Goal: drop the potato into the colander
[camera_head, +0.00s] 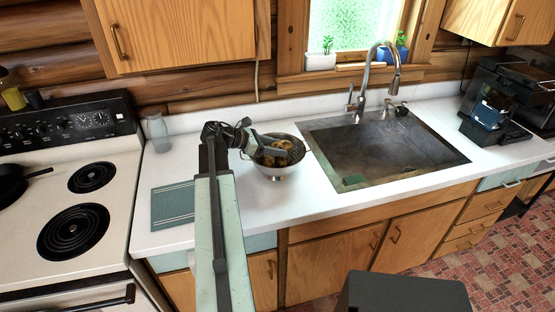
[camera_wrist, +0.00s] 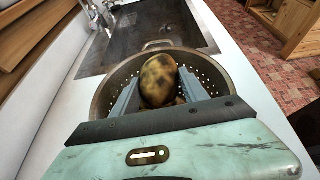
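The potato (camera_wrist: 158,80), mottled yellow-brown with dark patches, is between the two grey fingers of my gripper (camera_wrist: 159,72) in the wrist view. Both fingertips look to be against its sides. The metal colander (camera_wrist: 218,77) with a perforated wall is around and below it. In the head view the colander (camera_head: 277,172) stands on the white counter, and my gripper (camera_head: 277,148) reaches into its opening from the left. Brown shapes show inside the colander, partly hidden by the fingers. How far the potato is above the colander's bottom is not clear.
A sink (camera_head: 385,155) with a tall faucet (camera_head: 375,70) lies right of the colander. A green mat (camera_head: 173,207) and a glass jar (camera_head: 158,134) are on the counter to the left, beside the stove (camera_head: 68,205). The counter in front of the colander is clear.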

